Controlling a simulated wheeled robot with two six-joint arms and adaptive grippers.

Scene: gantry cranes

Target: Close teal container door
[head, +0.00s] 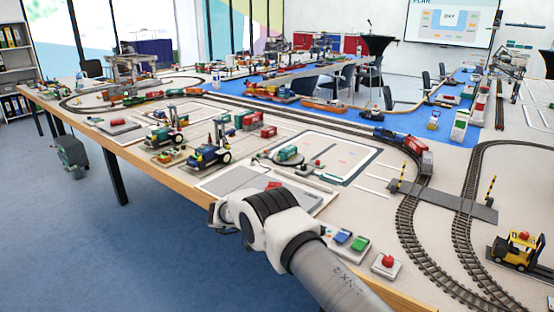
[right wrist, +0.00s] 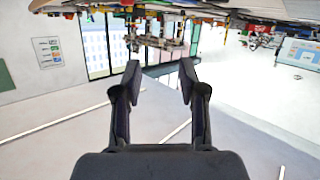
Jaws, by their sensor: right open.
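A small teal box-shaped thing (head: 287,154) sits on a round grey base near the middle of the table in the head view. Another teal block (head: 240,119) stands farther back beside red blocks. I cannot tell which is the teal container, and no door can be made out. My right gripper (head: 222,214) is at the table's front edge, left of and nearer than the teal box, partly hidden by its own wrist. In the right wrist view (right wrist: 160,82) its two fingers are apart with nothing between them. My left gripper is not in view.
A blue tractor-like vehicle (head: 210,153) stands just beyond my right gripper. A panel with blue and green buttons (head: 348,240) and a red button (head: 387,262) lie right of my arm. Rail tracks (head: 420,235) curve on the right. Open floor (head: 130,250) lies left of the table.

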